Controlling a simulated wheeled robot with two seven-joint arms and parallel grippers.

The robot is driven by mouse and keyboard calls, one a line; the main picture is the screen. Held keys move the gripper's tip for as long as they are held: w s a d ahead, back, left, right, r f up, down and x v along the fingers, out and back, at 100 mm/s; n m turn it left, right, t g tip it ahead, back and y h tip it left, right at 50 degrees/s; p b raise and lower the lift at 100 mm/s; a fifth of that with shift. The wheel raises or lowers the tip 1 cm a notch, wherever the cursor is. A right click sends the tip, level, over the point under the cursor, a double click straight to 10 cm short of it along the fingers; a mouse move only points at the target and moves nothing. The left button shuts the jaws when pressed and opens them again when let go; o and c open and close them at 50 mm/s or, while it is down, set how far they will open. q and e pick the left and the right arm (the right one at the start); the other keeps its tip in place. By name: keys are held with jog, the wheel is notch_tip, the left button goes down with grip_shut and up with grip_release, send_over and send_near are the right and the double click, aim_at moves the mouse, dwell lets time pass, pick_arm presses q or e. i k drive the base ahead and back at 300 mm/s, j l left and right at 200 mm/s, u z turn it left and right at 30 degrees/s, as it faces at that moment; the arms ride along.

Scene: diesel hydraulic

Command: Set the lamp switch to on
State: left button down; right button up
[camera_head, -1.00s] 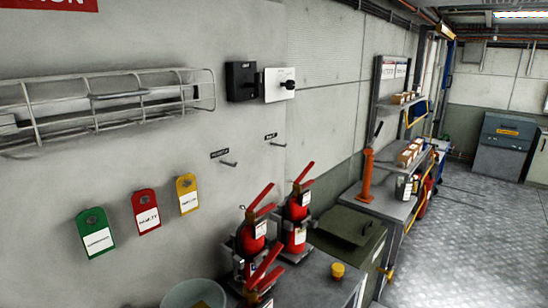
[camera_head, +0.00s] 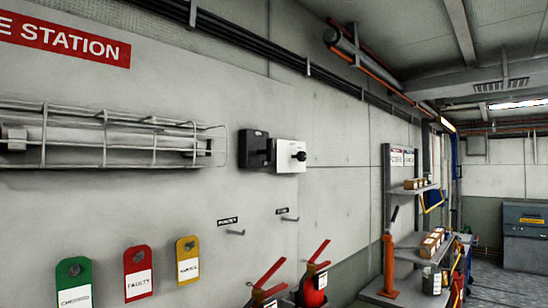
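A wall switch with a black knob (camera_head: 299,156) on a white plate (camera_head: 288,167) is fixed to the grey wall at the middle of the head view. A black box (camera_head: 254,149) is mounted directly to its left. Which of these is the lamp switch, and which way it is set, I cannot tell for sure. A caged tube lamp (camera_head: 110,139) runs along the wall to the left; its tube looks unlit. Neither of my grippers shows in the view.
Green (camera_head: 74,283), red (camera_head: 138,272) and yellow (camera_head: 187,260) tags hang below the lamp. Two hooks (camera_head: 236,232) are on the wall under the switch. Fire extinguishers (camera_head: 313,288) stand below, near the wall. Shelves with boxes (camera_head: 433,243) are at the right. Open floor (camera_head: 492,286) lies at far right.

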aim_at(269, 151)
jog(key=i+l, duration=0.2)
jog(key=l, duration=0.2)
jog(key=i+l, duration=0.15)
jog(key=l, duration=0.2)
jog(key=i+l, duration=0.2)
jog(key=l, duration=0.2)
